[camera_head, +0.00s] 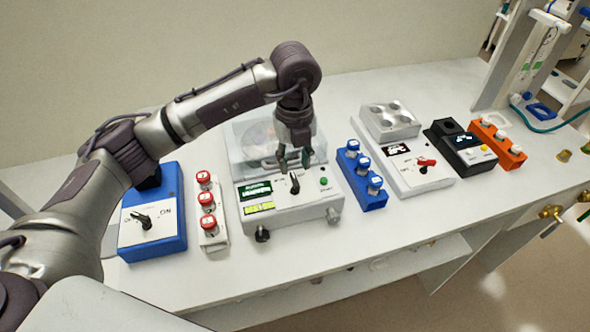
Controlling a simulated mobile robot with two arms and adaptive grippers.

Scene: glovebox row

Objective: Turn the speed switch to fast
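A white device (283,208) with a clear lid (250,152) stands mid-table. Its front panel has a black switch (294,183), a green-lit display, a yellow-green panel and a green button. The black switch points up and slightly left; its labels are too small to read, so I cannot tell which setting it is at. My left gripper (294,164) hangs just above and behind this switch, pointing down, its two fingers apart with nothing between them. Whether a fingertip touches the switch is unclear. My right gripper is not in view.
Left are a blue device (174,235) with a black knob and a rack of red-capped vials (208,233). Right are a blue vial rack (356,186), a white device with a red switch (427,162), a black device (464,150) and an orange rack (497,143). The front table strip is clear.

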